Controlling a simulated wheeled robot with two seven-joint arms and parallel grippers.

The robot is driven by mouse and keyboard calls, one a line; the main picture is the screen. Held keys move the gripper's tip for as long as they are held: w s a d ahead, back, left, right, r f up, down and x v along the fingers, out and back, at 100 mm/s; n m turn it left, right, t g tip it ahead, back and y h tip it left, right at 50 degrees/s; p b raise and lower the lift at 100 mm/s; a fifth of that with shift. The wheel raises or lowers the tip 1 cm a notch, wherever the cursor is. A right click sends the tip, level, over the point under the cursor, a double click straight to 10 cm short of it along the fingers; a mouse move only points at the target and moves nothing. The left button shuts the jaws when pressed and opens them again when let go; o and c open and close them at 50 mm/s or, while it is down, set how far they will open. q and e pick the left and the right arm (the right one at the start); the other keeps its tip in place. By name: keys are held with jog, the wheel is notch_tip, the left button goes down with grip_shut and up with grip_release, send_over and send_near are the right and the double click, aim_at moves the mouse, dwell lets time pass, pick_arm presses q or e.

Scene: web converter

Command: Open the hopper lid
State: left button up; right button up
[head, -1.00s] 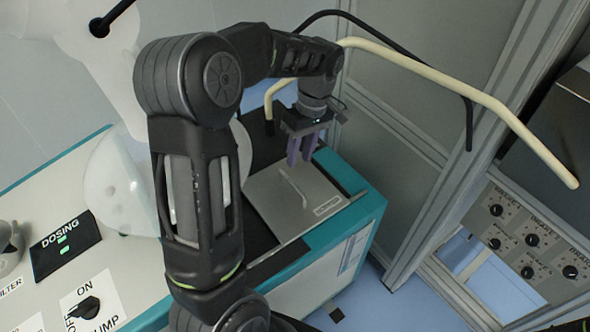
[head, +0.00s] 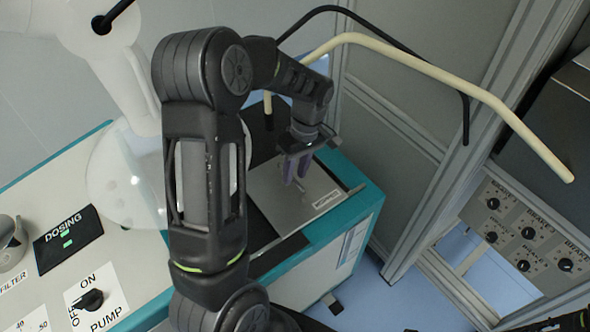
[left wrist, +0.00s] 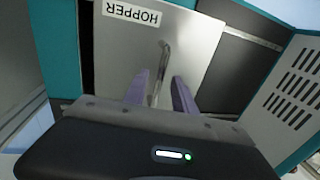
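The hopper lid (head: 318,205) is a flat grey metal plate, lying shut on top of the teal-edged machine; its HOPPER label also shows in the left wrist view, where the lid (left wrist: 195,45) fills the upper middle. A thin metal bar handle (left wrist: 163,65) stands on it. My left gripper (head: 296,180) is over the lid, pointing down at the handle. In the left wrist view its two purple fingers (left wrist: 160,90) are apart, with the handle's near end between or just beyond them; contact cannot be told. The right gripper is not in view.
A cream pipe (head: 430,68) and a black hose arch behind and right of the lid. A control panel with several knobs (head: 525,235) is at the right. DOSING display (head: 68,230) and PUMP switch (head: 90,299) are at the left. A vented panel (left wrist: 292,88) stands beside the lid.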

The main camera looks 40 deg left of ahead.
pick_arm(q)
grip_shut()
dwell(0.3)
dwell(1.2)
